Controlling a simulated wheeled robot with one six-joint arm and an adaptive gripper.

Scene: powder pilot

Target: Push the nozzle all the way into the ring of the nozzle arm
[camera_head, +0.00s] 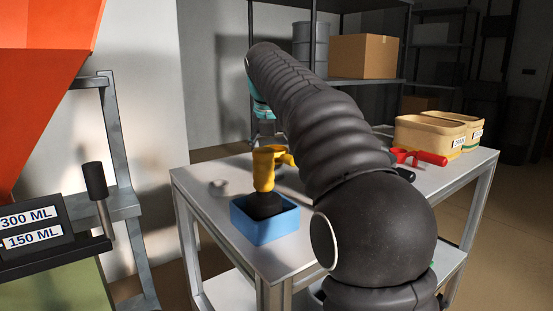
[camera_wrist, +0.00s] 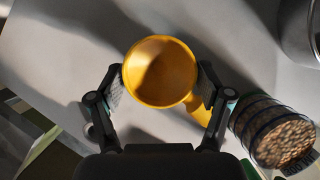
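A yellow, round, open-mouthed piece that looks like the nozzle (camera_wrist: 160,72) sits between the two fingers of my gripper (camera_wrist: 160,82) in the wrist view. Both finger pads lie against its sides, and a yellow part sticks out at its lower right. In the head view my gripper (camera_head: 265,127) points down over the table's far left part, and its fingertips are mostly hidden. A yellow part (camera_head: 287,158) shows there behind a yellow-handled tool. I cannot make out the nozzle arm or its ring.
The yellow-handled tool (camera_head: 264,172) stands in a blue box (camera_head: 266,229) on the grey table (camera_head: 210,205). A clear container of brown granules (camera_wrist: 280,138) is right of my gripper. Red tools (camera_head: 420,157) and tan bins (camera_head: 430,133) are at the right. An orange hopper (camera_head: 40,70) stands left.

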